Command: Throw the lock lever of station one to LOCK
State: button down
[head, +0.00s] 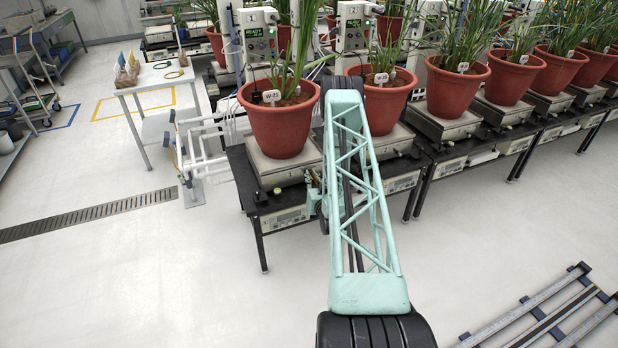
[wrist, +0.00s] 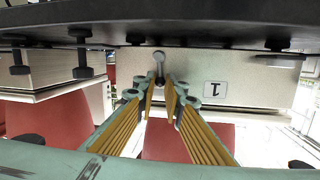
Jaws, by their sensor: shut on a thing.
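The lock lever (wrist: 159,62) of station one is a small metal lever with a round end, on the front of the weighing platform (wrist: 250,88) in the wrist view. That view is upside down, and an inverted label "1" (wrist: 215,88) sits just right of the lever. My gripper (wrist: 161,90) has yellow-padded fingers that converge on the lever and are shut on it. In the head view, station one's platform (head: 285,172) carries a red pot (head: 279,122) tagged W-21. My arm hides the lever there, and I cannot read its LOCK marking.
More potted stations stand in a row to the right, the nearest with a red pot (head: 382,105). White pipework (head: 205,140) stands left of station one. Metal rails (head: 545,315) lie on the floor at lower right. The floor at front left is clear.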

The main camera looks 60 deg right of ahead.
jog(key=m, duration=0.1)
jog(key=d+m, duration=0.1)
jog(key=s+m+y, duration=0.1)
jog(key=m, duration=0.1)
jog(key=shift+s+d+f, duration=0.1)
jog(key=shift+d, duration=0.15)
jog(key=shift+s+d+f+m+y, duration=0.15)
jog(key=shift+d+m+y, duration=0.1)
jog(key=shift+m, duration=0.3)
jog(key=shift+s+d+f+m+y, duration=0.1)
jog(key=shift+d+m+y, duration=0.1)
jog(key=shift+m, duration=0.35)
jog(key=shift+s+d+f+m+t+b, duration=0.1)
jog(key=shift+d+f+m+t+b, duration=0.1)
jog(key=shift+m, duration=0.35)
jog(key=shift+s+d+f+m+t+b, duration=0.1)
jog(key=shift+m+b, duration=0.05)
jog(key=shift+m, duration=0.4)
jog(key=c, duration=3)
grip_release()
jog(key=shift+o, duration=0.2)
jog(key=shift+r, duration=0.1)
jog(key=shift+s, duration=0.1)
jog(key=v, duration=1.1)
jog(key=shift+s+a+r, duration=0.15)
jog(key=shift+s+a, duration=0.05)
jog(key=shift+s, duration=0.15)
